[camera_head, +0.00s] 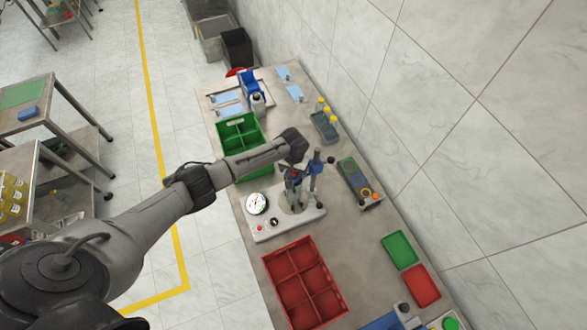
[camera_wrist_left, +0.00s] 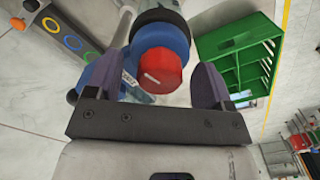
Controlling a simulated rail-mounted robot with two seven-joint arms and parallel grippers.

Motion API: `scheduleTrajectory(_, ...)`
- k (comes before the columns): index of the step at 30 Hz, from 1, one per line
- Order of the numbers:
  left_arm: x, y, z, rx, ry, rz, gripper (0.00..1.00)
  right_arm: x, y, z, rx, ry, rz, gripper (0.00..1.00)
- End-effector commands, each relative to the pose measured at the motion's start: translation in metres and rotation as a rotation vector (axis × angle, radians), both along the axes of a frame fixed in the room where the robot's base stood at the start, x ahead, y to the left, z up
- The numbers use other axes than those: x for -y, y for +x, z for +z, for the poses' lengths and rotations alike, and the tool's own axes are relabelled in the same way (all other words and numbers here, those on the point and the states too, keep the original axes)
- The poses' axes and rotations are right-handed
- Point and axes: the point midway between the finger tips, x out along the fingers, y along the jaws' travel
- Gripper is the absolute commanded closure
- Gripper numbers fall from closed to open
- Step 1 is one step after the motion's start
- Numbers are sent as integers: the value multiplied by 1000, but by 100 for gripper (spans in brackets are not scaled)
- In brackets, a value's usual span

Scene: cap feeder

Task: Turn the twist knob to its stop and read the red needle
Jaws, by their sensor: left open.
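The twist knob, red with a white mark, shows in the left wrist view (camera_wrist_left: 162,72) on a blue housing (camera_wrist_left: 160,42). My left gripper (camera_head: 293,175) is over the bench device; in the wrist view its two fingers (camera_wrist_left: 155,82) are open on either side of the knob, with a visible gap on both sides. In the head view my gripper largely hides the knob. A round white dial (camera_head: 256,203) sits at the left of the device's grey base (camera_head: 290,222). Its needle is too small to read. My right gripper is not in view.
A green divided crate (camera_head: 240,132) stands behind the device and a red divided crate (camera_head: 303,282) in front. A tray with coloured rings (camera_head: 360,180) lies to the right. Green (camera_head: 399,250) and red (camera_head: 422,287) trays lie front right. A tiled wall borders the bench.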

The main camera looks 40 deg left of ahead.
Motion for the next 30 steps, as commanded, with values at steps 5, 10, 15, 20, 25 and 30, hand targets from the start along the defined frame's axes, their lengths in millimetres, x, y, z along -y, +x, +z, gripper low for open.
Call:
scheduleTrajectory(5,0,0,0,0,0,0,23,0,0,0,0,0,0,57)
scheduleTrajectory(10,0,0,4,1,-1,0,23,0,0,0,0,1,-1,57)
scheduleTrajectory(15,0,0,17,1,-1,0,23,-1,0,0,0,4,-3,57)
scheduleTrajectory(20,0,0,29,1,-1,0,23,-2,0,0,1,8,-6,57)
scheduleTrajectory(25,0,0,43,1,-1,1,23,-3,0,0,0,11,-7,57)
scheduleTrajectory(30,0,0,55,1,-1,0,23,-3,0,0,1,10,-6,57)
